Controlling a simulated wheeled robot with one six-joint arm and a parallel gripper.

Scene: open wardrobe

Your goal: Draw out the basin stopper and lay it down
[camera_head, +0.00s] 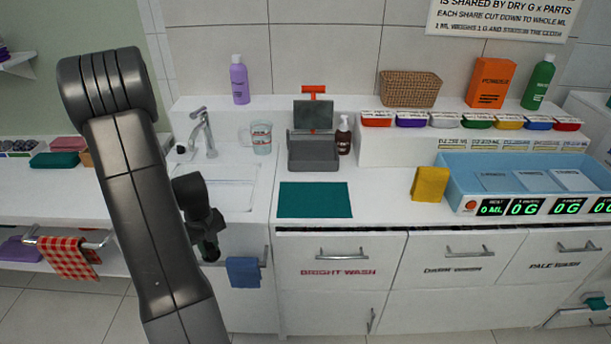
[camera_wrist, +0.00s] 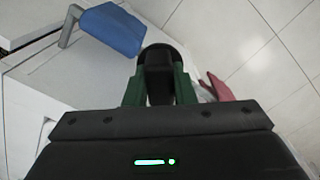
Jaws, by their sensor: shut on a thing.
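My gripper (camera_wrist: 160,88) has green fingers shut on a black piece with a rounded, wider end, which I take to be the basin stopper (camera_wrist: 160,58). In the head view my gripper (camera_head: 208,244) points down in front of the counter, just left of the blue cloth. The stopper is only a small dark shape there and is hard to make out. The white basin (camera_head: 236,190) is set in the counter behind my gripper, below the grey tap (camera_head: 205,135). My arm hides the basin's left part, and its drain cannot be seen.
The blue cloth (camera_head: 244,271) hangs on a rail close by and also shows in the wrist view (camera_wrist: 112,28). A teal mat (camera_head: 315,200) lies bare on the counter. A clear jug (camera_head: 259,138) and a grey scale-like device (camera_head: 313,150) stand behind.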

